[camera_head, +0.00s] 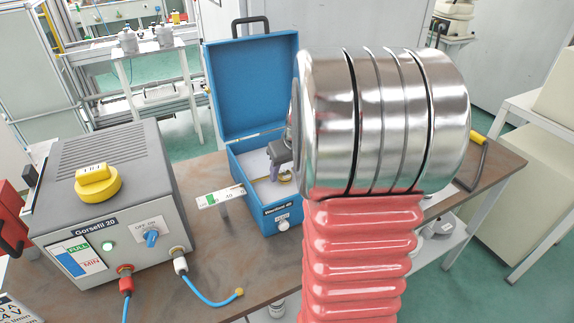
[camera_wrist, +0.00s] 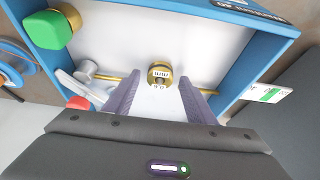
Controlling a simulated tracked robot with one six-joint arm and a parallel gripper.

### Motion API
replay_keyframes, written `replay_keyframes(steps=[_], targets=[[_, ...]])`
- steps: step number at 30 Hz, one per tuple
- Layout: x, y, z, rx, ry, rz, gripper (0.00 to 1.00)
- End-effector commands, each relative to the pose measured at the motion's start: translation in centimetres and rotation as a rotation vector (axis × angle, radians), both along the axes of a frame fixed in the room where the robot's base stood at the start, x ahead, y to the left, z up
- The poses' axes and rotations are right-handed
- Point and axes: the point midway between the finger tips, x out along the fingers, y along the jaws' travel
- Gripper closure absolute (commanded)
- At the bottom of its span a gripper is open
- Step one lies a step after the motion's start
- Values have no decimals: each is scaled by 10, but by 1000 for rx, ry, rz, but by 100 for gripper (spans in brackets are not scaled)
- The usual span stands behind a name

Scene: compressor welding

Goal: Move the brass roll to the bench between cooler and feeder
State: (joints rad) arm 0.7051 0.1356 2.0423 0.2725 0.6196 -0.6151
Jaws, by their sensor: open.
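The brass roll (camera_wrist: 159,75), a small ring with dark markings on its face, sits on a rod inside the open blue feeder (camera_head: 272,219). My gripper (camera_wrist: 159,80) is open, its two purple-grey fingers to the left and right of the roll with gaps showing; how deep they reach past it I cannot tell. The grey cooler (camera_head: 105,200) with a yellow cap stands at left. The brown bench (camera_head: 222,250) shows between cooler and feeder.
A small white-and-green sign (camera_head: 220,196) stands on the bench beside the feeder. A blue cable with a brass end (camera_head: 239,292) lies in front of it. A green knob (camera_wrist: 48,30) and a red one (camera_wrist: 78,103) are left of my fingers. The feeder's lid (camera_head: 250,85) stands open.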

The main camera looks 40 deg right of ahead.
Motion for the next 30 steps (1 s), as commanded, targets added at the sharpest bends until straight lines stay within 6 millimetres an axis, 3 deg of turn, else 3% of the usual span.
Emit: replay_keyframes(steps=[12,30], targets=[[2,-1,-6,0,0,0,50],[2,-1,-6,-1,0,-1,93]])
